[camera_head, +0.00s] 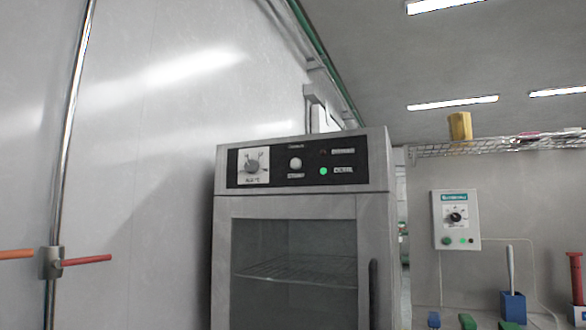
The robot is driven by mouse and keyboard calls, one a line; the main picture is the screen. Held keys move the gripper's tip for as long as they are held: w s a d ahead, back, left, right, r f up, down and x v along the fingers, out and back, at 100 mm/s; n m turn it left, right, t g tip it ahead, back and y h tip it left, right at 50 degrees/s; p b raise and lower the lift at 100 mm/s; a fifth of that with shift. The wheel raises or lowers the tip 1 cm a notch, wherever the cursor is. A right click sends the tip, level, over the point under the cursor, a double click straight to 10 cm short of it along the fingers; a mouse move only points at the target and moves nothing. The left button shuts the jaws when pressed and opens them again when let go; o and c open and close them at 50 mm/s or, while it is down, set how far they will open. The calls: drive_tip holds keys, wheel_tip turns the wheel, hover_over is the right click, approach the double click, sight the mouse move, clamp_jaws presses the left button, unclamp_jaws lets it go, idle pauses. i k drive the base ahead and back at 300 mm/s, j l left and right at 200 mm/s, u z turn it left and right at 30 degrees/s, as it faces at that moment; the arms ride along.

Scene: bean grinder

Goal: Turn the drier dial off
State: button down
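The drier (285,205) is a grey metal cabinet with a glass door, in the middle of the head view. Its black control panel (310,180) runs across the top front. The drier dial (252,166) is a round grey knob on a white scale plate at the left of the panel. Its exact setting is too small to read. A white round button (295,163) sits to its right, and a green lamp (323,171) is lit. My gripper is not in view.
A vertical pipe (66,150) with a clamp and orange-red rods stands at the left by the wall. A white wall box (456,219) with a black knob hangs at the right. A wire shelf (500,147) is above it. Blue holders (513,306) stand below.

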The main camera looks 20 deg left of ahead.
sight(251, 166)
drive_tip(key=i+l, duration=0.2)
drive_tip(key=i, duration=0.15)
drive_tip(key=i+l+u, duration=0.15)
drive_tip(key=u, duration=0.3)
drive_tip(key=i+l+u, duration=0.2)
drive_tip(key=u, duration=0.3)
drive_tip(key=i+l, duration=0.05)
drive_tip(key=i, duration=0.05)
